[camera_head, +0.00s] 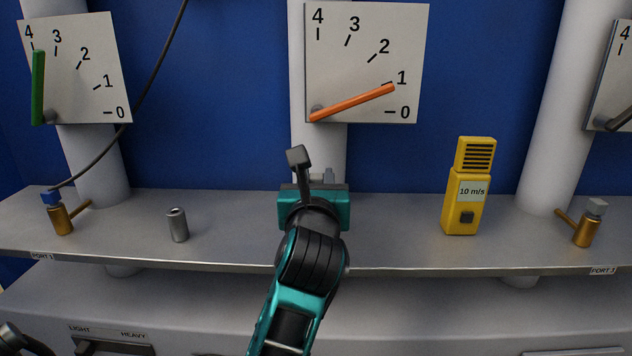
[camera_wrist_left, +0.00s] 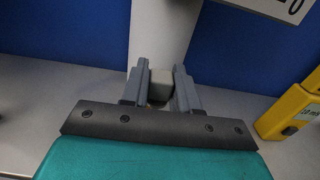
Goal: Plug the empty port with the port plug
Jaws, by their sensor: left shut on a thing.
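My left gripper (camera_head: 314,170) is over the middle of the shelf, in front of the centre pipe. In the head view my gripper hides this block and the middle port, so I cannot tell whether the plug touches a port. The left brass port (camera_head: 62,219) carries a blue connector (camera_head: 51,197) with a black cable. The right brass port (camera_head: 586,232) has a grey cap (camera_head: 597,206) on top.
A small metal cylinder (camera_head: 177,225) stands on the grey shelf (camera_head: 400,245), left of my arm. A yellow meter reading 10 m/s (camera_head: 465,190) stands to its right. White pipes with dial boards (camera_head: 366,60) rise behind. Shelf between arm and meter is clear.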

